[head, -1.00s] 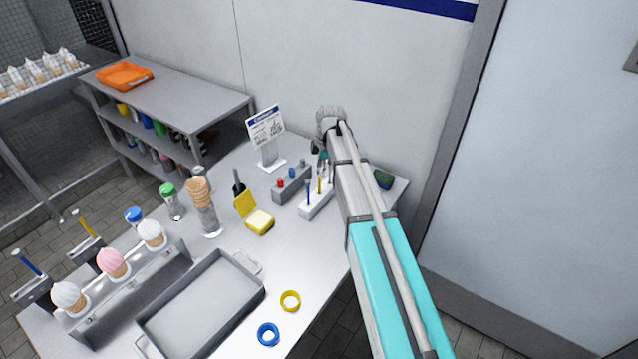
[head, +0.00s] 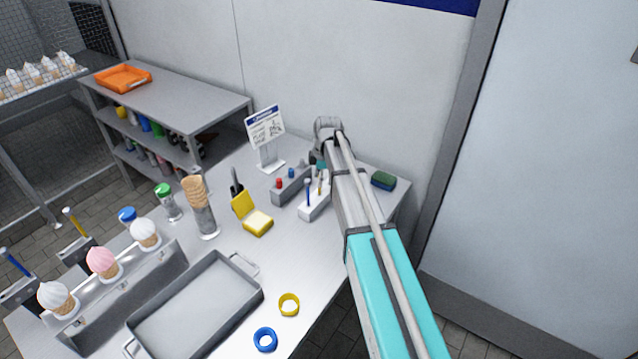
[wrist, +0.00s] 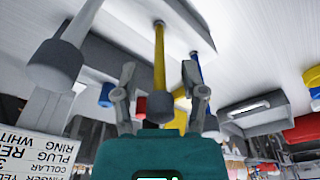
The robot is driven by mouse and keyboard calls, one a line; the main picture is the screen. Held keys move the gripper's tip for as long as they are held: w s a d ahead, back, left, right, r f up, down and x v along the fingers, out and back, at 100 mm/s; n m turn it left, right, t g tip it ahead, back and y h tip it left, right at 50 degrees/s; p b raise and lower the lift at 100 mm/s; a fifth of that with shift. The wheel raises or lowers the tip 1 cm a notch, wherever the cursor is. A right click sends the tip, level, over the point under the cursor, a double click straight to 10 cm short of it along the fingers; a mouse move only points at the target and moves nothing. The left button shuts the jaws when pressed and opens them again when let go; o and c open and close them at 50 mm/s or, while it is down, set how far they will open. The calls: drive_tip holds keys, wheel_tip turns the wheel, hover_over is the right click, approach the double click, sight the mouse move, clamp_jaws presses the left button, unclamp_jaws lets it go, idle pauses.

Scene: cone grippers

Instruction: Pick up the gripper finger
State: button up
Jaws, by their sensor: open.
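Slim rods with dark ends stand in a white holder (head: 313,210) at the back of the table, among them a blue rod (head: 308,192) and a yellow rod (head: 320,183). In the wrist view, the yellow rod (wrist: 159,55) lies between my gripper's open fingers (wrist: 159,72), apart from both as far as I can see. The blue rod (wrist: 195,68) is just right of the right finger, and a grey rod (wrist: 72,45) is to the left. In the head view, my gripper (head: 320,164) hangs at the holder, partly hidden by my arm. Which rod is the gripper finger is not certain.
A grey block (head: 291,187) with red and blue plugs stands beside the holder. A sign (head: 265,128) is behind, a green sponge (head: 383,180) to the right.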

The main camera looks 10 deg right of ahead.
clamp_jaws()
idle(0.3)
drive_tip(key=shift+r, duration=0.15)
idle(0.3)
wheel_tip(320, 180, up, 3)
drive_tip(key=p, duration=0.3)
drive_tip(key=shift+f, duration=0.2)
drive_tip(key=s+r+p, duration=1)
drive_tip(key=s, duration=0.4)
idle(0.4)
